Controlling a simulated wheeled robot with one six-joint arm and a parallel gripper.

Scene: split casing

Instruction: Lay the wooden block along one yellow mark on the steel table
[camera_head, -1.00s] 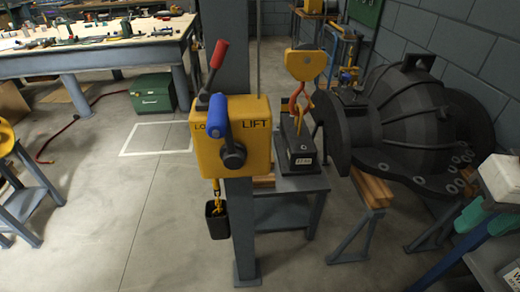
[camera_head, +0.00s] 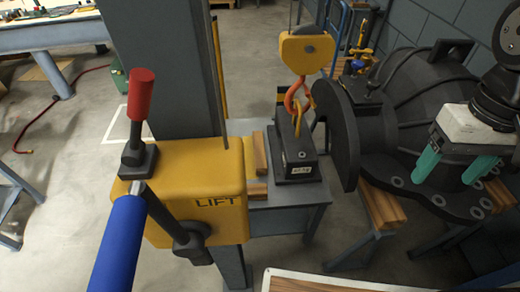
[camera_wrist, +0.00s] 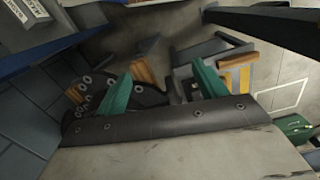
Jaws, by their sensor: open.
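The steel table (camera_head: 288,222) is a small grey stand right of the yellow LIFT box. Wood-coloured pieces show at its left side, one a wooden block (camera_head: 260,152) beside the black weight, another lower down (camera_head: 257,189). I cannot tell from this view which is loose. The wrist view shows a wooden block (camera_wrist: 238,60) near yellow strips (camera_wrist: 245,78) that look like marks; details are too small to be sure. My gripper (camera_head: 454,166), with teal fingers, is open at the right, in front of the dark casing and away from the table. It also shows empty in the wrist view (camera_wrist: 163,90).
A black weight (camera_head: 294,160) stands on the steel table under a yellow hook block (camera_head: 306,50). The LIFT box (camera_head: 205,205), with red and blue levers, sits on a column at left. The dark casing (camera_head: 400,120) rests on timber-topped stands at right.

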